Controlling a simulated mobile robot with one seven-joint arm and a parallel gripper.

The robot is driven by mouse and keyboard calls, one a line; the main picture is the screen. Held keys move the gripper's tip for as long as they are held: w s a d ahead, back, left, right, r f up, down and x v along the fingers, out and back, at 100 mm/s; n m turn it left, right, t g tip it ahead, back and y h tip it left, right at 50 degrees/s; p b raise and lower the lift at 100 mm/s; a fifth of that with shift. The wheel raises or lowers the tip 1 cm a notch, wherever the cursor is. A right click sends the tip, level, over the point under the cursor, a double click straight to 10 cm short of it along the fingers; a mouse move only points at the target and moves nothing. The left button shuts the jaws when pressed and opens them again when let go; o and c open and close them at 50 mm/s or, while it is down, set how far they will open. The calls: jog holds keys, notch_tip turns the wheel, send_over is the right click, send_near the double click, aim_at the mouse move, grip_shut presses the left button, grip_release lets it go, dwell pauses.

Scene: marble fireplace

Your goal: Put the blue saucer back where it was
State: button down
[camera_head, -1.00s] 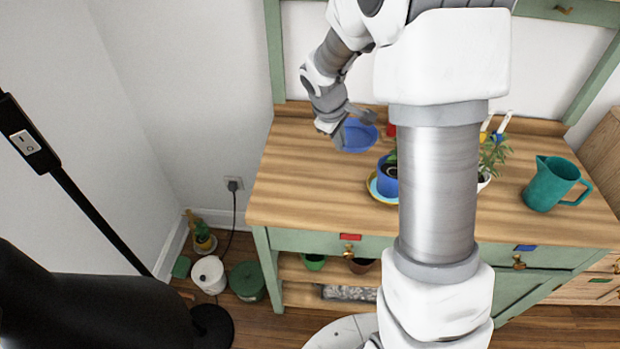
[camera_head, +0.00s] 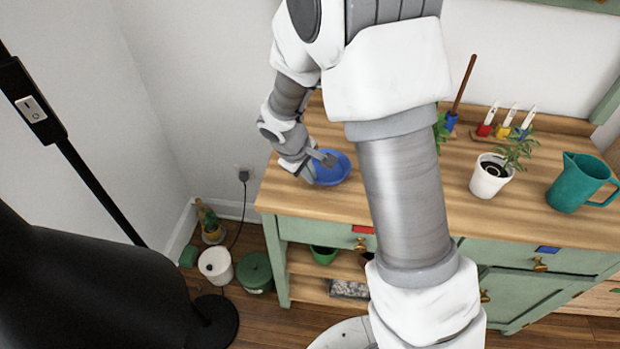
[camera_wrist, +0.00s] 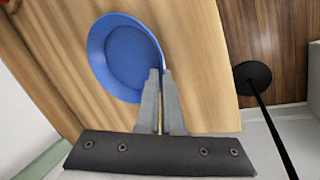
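The blue saucer (camera_head: 333,172) is a shallow round dish at the left end of the wooden worktop (camera_head: 290,199). My gripper (camera_head: 326,158) is at its rim, coming from the upper left. In the wrist view, the two grey fingers (camera_wrist: 161,72) are nearly together at the rim of the saucer (camera_wrist: 122,55), which lies between their tips. The wood grain shows around the saucer; I cannot tell whether it touches the worktop or hangs just above it.
A white potted plant (camera_head: 488,178), a teal jug (camera_head: 575,183) and small-handled tools (camera_head: 503,122) stand to the right. A black lamp (camera_head: 95,190) stands in front, left.

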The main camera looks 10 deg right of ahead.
jog(key=shift+f, duration=0.35)
jog(key=shift+f, duration=0.25)
jog(key=c, duration=1.1)
grip_release()
jog(key=shift+r, duration=0.1)
jog(key=shift+r, duration=0.15)
